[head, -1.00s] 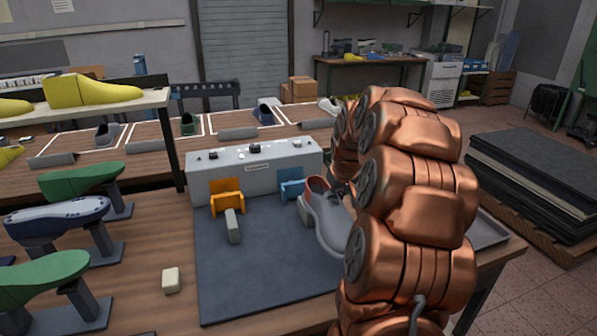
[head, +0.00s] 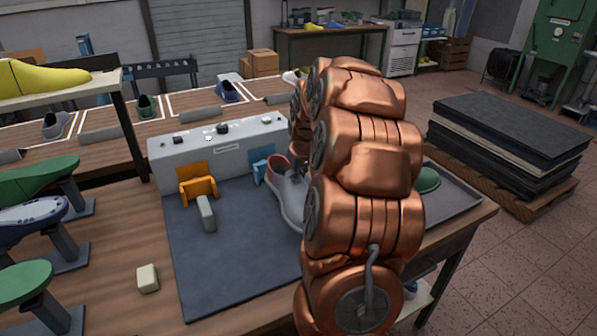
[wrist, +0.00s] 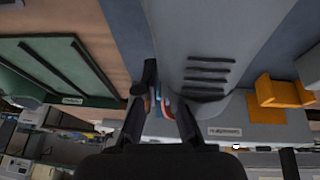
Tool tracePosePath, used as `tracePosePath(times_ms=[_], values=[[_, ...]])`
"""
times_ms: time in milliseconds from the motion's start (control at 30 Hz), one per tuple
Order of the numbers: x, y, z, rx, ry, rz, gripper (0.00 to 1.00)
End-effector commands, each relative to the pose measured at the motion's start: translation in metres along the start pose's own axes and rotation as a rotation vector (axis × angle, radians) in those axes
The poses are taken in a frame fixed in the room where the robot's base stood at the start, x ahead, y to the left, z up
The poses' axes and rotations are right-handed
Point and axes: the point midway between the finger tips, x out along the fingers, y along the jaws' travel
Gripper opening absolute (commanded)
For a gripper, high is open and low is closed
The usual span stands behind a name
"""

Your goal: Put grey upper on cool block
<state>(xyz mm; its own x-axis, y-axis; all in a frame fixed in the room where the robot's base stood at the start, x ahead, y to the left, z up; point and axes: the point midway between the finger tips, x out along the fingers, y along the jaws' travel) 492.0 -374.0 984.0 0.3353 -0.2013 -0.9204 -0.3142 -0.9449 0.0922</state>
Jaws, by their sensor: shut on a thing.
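The grey upper (head: 289,197), with a reddish lining, is in front of the control box at the blue mat's right side. In the wrist view the upper (wrist: 215,45) is large and close, with dark slots across it. My gripper (wrist: 162,112) is shut on the upper's edge near its opening. In the head view my copper arm hides the gripper and part of the upper. The blue block (head: 261,171), which looks like the cool one, stands just left of and behind the upper. I cannot tell whether they touch.
An orange block (head: 198,187) with a grey post (head: 206,213) stands left on the mat (head: 230,265). The control box (head: 215,150) stands behind. A small pale block (head: 147,278) lies on the table. A tray (head: 455,200) with a green item is at right.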

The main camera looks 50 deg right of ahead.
Motion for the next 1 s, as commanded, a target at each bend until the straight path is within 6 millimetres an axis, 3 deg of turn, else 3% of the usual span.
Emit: tracePosePath(times_ms=[1000], values=[[0.05,-0.004,0.023,-0.001,0.0,-0.001,0.0]])
